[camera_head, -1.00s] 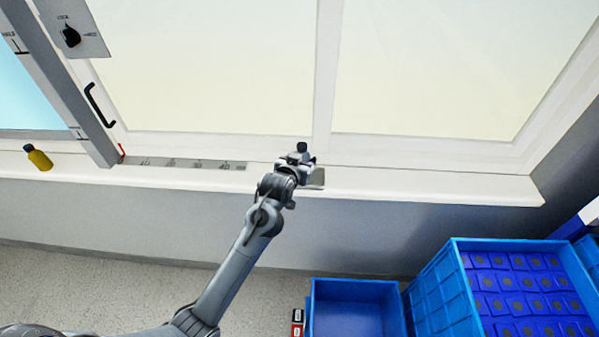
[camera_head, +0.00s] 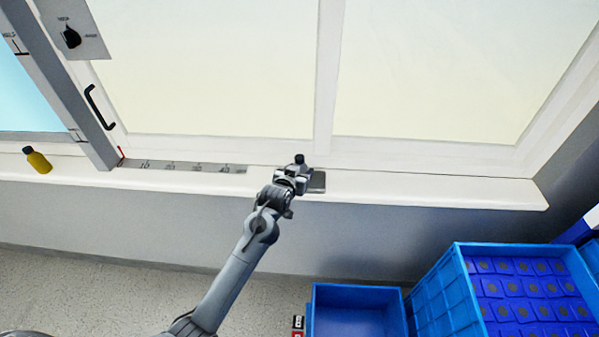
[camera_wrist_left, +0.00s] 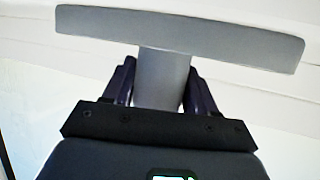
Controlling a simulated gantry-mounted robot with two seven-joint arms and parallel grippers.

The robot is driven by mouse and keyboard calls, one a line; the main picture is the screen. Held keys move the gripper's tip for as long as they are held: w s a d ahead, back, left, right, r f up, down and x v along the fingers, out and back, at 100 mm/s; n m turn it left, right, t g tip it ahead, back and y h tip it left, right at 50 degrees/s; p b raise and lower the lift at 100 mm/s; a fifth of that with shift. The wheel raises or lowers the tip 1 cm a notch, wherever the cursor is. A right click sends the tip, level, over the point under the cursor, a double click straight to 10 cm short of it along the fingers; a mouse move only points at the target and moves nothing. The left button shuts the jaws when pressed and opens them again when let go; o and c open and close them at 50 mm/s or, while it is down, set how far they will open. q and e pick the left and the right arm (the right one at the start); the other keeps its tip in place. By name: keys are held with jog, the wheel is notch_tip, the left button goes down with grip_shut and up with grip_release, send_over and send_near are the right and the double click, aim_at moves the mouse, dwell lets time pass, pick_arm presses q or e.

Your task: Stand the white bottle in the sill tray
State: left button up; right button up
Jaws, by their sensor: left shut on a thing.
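My left gripper (camera_head: 299,174) is over the window sill and shut on an upright bottle, mostly hidden by the gripper in the head view. Its dark cap (camera_head: 299,159) shows above the fingers. In the left wrist view the bottle's body (camera_wrist_left: 162,80) looks grey in shade between the two fingers (camera_wrist_left: 160,95). The grey sill tray (camera_head: 318,182) shows just right of the gripper; its wall (camera_wrist_left: 180,36) crosses the wrist view and hides the bottle's end. I cannot tell whether the bottle touches the tray floor. My right gripper is out of view.
A yellow bottle (camera_head: 38,161) stands on the sill (camera_head: 430,188) at the far left. A marked grey strip (camera_head: 190,167) lies along the sill. A rotary switch (camera_head: 71,38) is at top left. Blue crates (camera_head: 357,293) are below the sill at right.

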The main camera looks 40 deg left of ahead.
pick_arm(q)
jog(key=shift+f, duration=0.15)
jog(key=o, duration=1.1)
jog(key=shift+s+r, duration=0.1)
jog(key=shift+r, duration=0.15)
jog(key=p+v, duration=0.2)
jog(key=v, duration=0.9)
jog(key=s+d+f+m+g+h, duration=0.1)
jog(key=s+d+f+m+g, duration=0.1)
jog(key=s+d, duration=0.3)
jog(key=s+d+f+m+g+h, duration=0.1)
jog(key=s+d+f+g, duration=0.3)
jog(key=s, duration=0.9)
jog(key=s+d+f+m+g+h, duration=0.2)
jog(key=s+d, duration=0.4)
jog(key=s, duration=0.3)
notch_tip(320, 180, down, 3)
jog(key=shift+s+d+r+m+g, duration=0.15)
jog(key=shift+s+d+m+g, duration=0.2)
jog(key=shift+g, duration=0.35)
